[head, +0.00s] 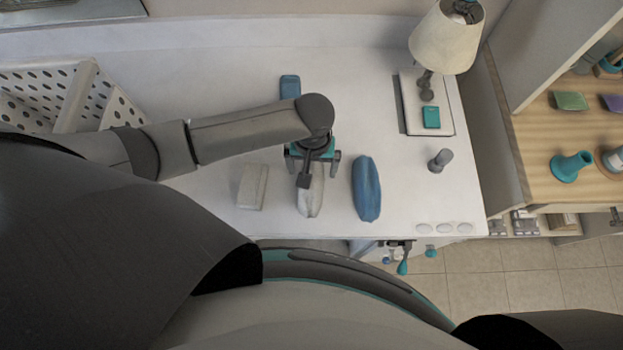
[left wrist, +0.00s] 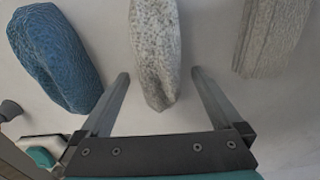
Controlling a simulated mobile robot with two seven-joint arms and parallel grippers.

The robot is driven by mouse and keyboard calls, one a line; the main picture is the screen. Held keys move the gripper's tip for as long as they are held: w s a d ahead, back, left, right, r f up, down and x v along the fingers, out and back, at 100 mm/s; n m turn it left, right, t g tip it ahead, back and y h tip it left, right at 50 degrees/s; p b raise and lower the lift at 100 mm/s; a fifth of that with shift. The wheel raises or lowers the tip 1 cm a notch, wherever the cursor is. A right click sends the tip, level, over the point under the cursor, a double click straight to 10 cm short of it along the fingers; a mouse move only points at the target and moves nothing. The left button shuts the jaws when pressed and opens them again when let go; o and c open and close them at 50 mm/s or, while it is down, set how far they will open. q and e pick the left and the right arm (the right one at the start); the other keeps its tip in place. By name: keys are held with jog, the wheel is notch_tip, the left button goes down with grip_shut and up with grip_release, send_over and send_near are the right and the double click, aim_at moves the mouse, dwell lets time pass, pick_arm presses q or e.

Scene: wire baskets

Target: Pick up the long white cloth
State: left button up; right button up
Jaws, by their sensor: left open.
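The long white cloth (head: 311,202) lies on the white table, with its upper part hidden under my left gripper (head: 312,160) in the head view. In the left wrist view the same white cloth (left wrist: 155,50) looks speckled, and its narrow end lies between the two fingers of my left gripper (left wrist: 160,74). The fingers are open, one on each side of the cloth, with a gap to it on both sides. I cannot tell how high the fingertips are above the table. My right gripper is not in view.
A blue cloth (head: 366,188) lies right of the white one, and a pale grey folded cloth (head: 252,187) lies left. A blue object (head: 290,88) lies behind the gripper. A grey bottle-like item (head: 440,159), a lamp (head: 446,38) and a perforated white basket (head: 75,97) also stand here.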

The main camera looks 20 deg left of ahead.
pick_arm(q)
jog(key=shift+f, duration=0.55)
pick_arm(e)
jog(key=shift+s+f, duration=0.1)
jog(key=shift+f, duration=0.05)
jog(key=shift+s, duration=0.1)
pick_arm(q)
jog(key=shift+c, duration=1.4)
jog(key=c, duration=1.2)
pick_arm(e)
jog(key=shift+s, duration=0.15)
pick_arm(q)
jog(key=shift+r, duration=0.1)
